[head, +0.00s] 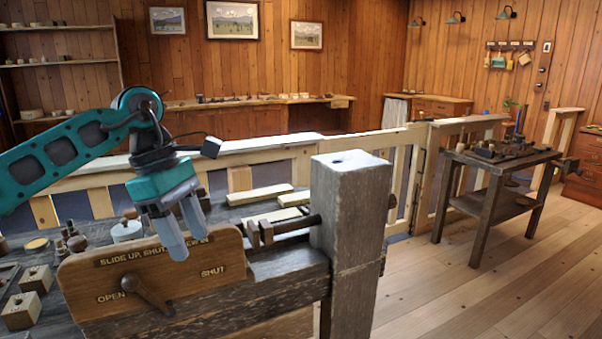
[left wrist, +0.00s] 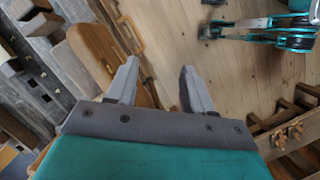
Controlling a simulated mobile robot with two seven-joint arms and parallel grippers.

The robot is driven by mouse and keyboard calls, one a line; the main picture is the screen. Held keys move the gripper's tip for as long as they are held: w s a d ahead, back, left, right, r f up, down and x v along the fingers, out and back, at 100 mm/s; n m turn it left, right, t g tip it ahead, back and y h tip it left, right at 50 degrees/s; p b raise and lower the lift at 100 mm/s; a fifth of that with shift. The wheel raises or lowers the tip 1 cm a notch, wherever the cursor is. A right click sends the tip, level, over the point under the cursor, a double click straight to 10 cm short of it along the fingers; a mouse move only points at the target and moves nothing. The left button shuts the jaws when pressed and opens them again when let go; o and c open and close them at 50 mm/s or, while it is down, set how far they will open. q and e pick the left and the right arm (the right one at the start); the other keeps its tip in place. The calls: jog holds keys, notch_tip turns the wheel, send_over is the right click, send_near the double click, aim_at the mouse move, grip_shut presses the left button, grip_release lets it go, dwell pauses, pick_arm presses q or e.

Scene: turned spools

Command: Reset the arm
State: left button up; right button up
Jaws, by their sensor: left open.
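My left gripper (head: 188,242) hangs from the teal left arm at the left of the head view, fingers pointing down. Its fingers are apart with nothing between them. In the left wrist view the two grey fingers (left wrist: 158,78) also show apart and empty, with plank floor beyond. In the head view the fingers overlap the upper part of a wooden sign board (head: 205,262) marked OPEN and SHUT. I cannot tell whether they touch it. A dark lever (head: 148,294) is on the board, slanting down to the right. My right gripper is not seen.
A thick grey wooden post (head: 350,215) stands right of the gripper, joined to a heavy beam (head: 285,285). Wooden blocks (head: 35,280) and small turned pieces lie on the bench at left. A dark worktable (head: 500,160) stands at right. The plank floor (head: 470,285) there is clear.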

pick_arm(q)
jog(key=s+d+f+n+h+p, duration=0.1)
jog(key=s+d+f+n+h, duration=0.1)
jog(key=s+d+n+h, duration=0.55)
jog(key=d+f+n+h, duration=0.2)
jog(key=d+n+h, duration=0.3)
jog(key=d+h, duration=0.65)
jog(key=w+a+f+n+t+y, duration=0.1)
jog(key=a+f+n+t+y, duration=0.55)
jog(key=n, duration=0.85)
jog(key=a+f+n+t+y, duration=0.4)
jog(key=f+n+t+y, duration=0.35)
jog(key=n+t, duration=0.65)
jog(key=s+a+f+n+g+y, duration=0.3)
jog(key=s+a+f+n+g, duration=0.1)
jog(key=s+f+n, duration=0.2)
jog(key=s+a+f+n+g+y+p, duration=0.1)
jog(key=s+a+f+n+g, duration=0.3)
jog(key=f, duration=0.6)
jog(key=s+n+y, duration=0.1)
jog(key=s+n, duration=0.1)
jog(key=s, duration=0.1)
jog(key=shift+s+a+f+g+y, duration=0.15)
jog(key=shift+s+a+g+y, duration=0.2)
jog(key=shift+y, duration=0.05)
